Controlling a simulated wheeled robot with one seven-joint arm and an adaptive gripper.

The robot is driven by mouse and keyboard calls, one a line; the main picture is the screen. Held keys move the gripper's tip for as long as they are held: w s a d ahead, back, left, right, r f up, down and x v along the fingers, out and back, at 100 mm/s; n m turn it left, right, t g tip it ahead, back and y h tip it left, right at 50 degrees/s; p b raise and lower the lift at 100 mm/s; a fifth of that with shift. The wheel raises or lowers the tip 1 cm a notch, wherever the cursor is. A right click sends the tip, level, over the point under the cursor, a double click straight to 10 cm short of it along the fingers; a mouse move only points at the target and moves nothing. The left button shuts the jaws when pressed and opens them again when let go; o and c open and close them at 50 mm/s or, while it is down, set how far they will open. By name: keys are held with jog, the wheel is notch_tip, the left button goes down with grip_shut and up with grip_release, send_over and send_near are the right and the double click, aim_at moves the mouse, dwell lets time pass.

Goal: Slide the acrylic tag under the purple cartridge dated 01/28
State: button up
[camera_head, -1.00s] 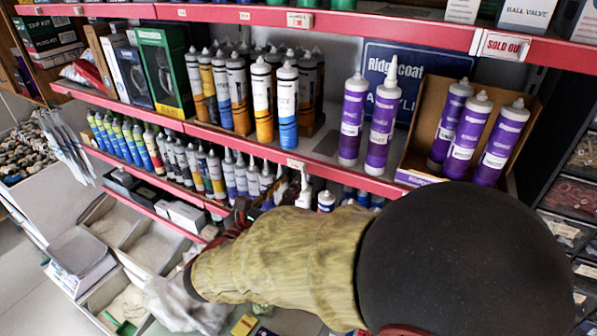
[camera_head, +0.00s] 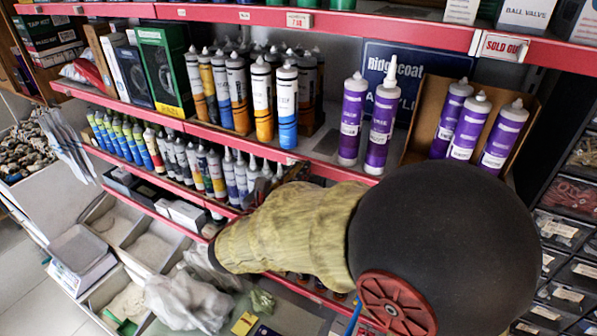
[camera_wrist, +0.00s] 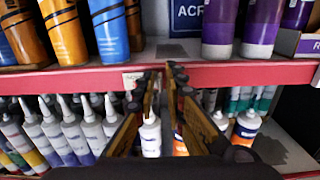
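Two purple cartridges stand upright on the middle shelf in the head view, a left one (camera_head: 351,120) and a right one (camera_head: 380,122). Several more purple cartridges (camera_head: 467,127) stand in an open cardboard box to their right. Their dates are too small to read. A small pale tag (camera_head: 291,161) is on the red shelf edge, left of the purple pair; it also shows in the wrist view (camera_wrist: 132,79), its print blurred. My gripper (camera_wrist: 165,78) is open, its fingertips near the shelf edge just right of this tag.
The red shelf edge (camera_wrist: 235,74) runs across in front of my gripper. Orange and blue cartridges (camera_head: 287,105) stand left of the purple pair. Nozzled bottles (camera_wrist: 150,135) stand on the shelf below, close under my fingers. A blue sign (camera_head: 385,65) stands behind the purple pair.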

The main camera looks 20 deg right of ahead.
grip_shut()
dwell(0.6)
